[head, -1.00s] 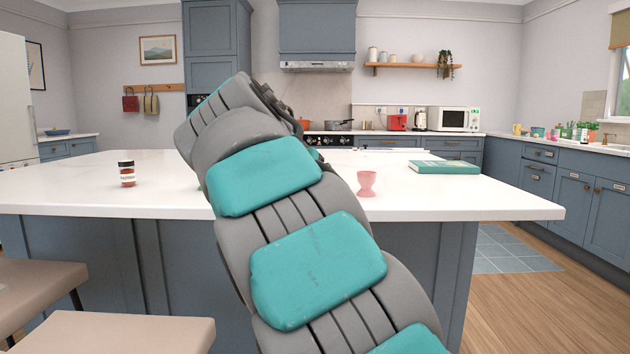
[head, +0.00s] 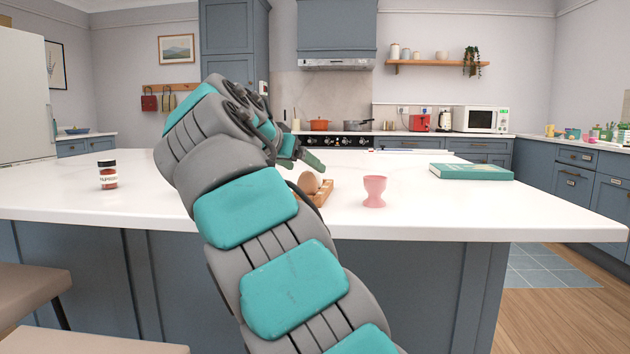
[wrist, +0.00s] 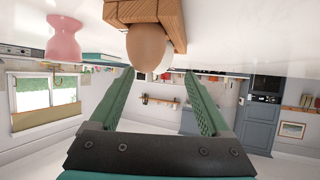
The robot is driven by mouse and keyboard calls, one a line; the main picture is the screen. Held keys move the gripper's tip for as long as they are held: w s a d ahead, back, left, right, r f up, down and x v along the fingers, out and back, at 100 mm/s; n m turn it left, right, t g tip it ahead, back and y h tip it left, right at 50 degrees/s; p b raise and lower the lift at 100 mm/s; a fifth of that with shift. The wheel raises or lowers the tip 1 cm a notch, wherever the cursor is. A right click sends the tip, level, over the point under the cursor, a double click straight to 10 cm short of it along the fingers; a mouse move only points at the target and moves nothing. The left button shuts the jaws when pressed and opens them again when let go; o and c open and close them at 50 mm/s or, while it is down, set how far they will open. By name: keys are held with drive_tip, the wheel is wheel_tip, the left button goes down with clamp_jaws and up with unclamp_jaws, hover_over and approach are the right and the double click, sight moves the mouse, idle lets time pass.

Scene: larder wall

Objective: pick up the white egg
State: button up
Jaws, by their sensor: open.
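A wooden egg holder (head: 322,196) stands on the white island top, partly behind my arm. A brown egg (head: 310,183) sits in it. The wrist view is upside down and shows the holder (wrist: 158,14) and the brown egg (wrist: 146,46) close up. A pale, white egg shape (wrist: 163,65) shows just behind the brown egg, mostly hidden by it. I cannot make out the white egg in the head view. My gripper (head: 300,155) is open and empty near the holder. In the wrist view its green fingers (wrist: 158,74) are spread wide, with the eggs between and beyond their tips.
A pink egg cup (head: 374,192) stands right of the holder. A teal book (head: 471,172) lies further right, and a labelled jar (head: 108,175) stands at the left. The island top (head: 480,213) is clear at the front right. Stools (head: 30,275) stand at the front left.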

sight(310, 170)
drive_tip(key=shift+x, duration=2.8)
drive_tip(key=shift+s, duration=0.1)
drive_tip(key=shift+c, duration=0.4)
drive_tip(key=c, duration=0.9)
drive_tip(key=shift+r, duration=0.1)
drive_tip(key=shift+c, duration=0.2)
